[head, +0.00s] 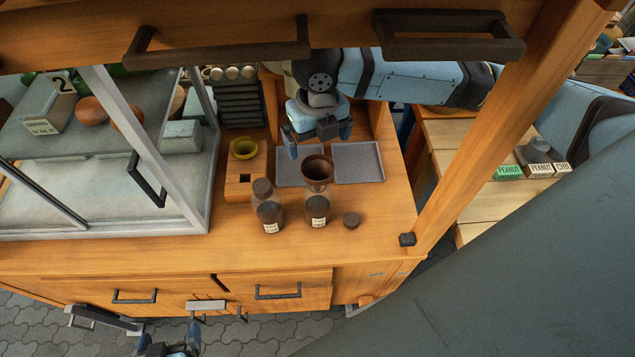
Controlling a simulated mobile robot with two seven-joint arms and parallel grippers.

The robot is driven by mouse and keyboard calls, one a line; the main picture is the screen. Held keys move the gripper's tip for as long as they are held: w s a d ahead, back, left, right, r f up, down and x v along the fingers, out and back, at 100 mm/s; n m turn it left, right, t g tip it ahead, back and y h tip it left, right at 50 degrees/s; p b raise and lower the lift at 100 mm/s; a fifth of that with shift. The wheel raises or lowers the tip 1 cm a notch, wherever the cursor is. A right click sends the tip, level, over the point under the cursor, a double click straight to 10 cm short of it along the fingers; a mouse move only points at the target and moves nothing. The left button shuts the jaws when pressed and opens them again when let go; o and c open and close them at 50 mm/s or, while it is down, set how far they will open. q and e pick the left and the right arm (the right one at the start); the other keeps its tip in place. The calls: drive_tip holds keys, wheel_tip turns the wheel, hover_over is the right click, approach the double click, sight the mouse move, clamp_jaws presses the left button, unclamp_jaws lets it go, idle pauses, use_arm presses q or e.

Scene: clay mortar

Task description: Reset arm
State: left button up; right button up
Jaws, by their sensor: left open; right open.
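My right gripper (318,138) is open and empty. It hangs over the back of the wooden counter (130,250), its arm coming in from the right. In the picture it is just above a brown clay funnel-like cup (318,170), which appears to sit on a labelled jar (317,210); I cannot tell the gap in height. My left gripper (169,345) is open at the bottom edge, in front of the counter and below the drawers. It is partly cut off, and nothing shows between its fingers.
A glass case (185,165) stands left. A wooden post (490,125) rises right. Handled wooden panels (345,18) overhang the top.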

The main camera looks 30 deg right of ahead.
drive_tip(key=shift+r, duration=2.1)
